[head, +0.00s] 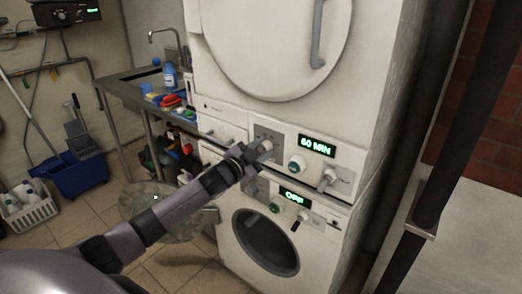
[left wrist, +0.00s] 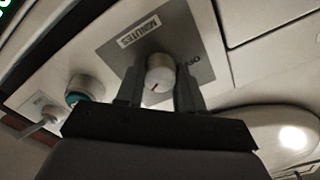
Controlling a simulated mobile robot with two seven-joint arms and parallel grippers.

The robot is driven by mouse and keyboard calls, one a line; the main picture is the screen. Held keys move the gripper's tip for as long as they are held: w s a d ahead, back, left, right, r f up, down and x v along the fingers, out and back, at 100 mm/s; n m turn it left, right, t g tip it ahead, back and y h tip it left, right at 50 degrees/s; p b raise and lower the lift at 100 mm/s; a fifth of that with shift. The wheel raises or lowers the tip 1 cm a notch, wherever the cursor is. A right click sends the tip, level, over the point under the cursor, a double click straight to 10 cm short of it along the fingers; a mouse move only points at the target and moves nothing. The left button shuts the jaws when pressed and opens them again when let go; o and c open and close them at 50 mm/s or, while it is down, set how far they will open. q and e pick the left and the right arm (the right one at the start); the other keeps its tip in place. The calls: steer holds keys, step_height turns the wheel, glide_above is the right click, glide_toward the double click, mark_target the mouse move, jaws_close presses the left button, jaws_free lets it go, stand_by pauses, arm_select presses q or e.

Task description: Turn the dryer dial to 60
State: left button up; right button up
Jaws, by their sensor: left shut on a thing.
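The dryer (head: 230,115) is the upper white machine; its display (head: 317,146) reads "60 MIN". Its dial (head: 267,145) is a small pale round knob on a grey plate at the panel's left. My right gripper is out of view.
Right of the dial are a green button (head: 297,165) and a lever (head: 328,178). The washer (head: 228,228) below has a display (head: 292,196) reading "OFF". A sink counter (head: 125,80) with bottles and a blue bin (head: 82,175) stand to the left.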

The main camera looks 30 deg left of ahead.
arm_select(q)
steer(key=shift+m, duration=0.6)
steer(key=o, duration=1)
steer(key=shift+o, duration=0.2)
steer(key=s, duration=0.7)
steer(key=shift+a, duration=0.3)
steer(key=shift+s, duration=0.1)
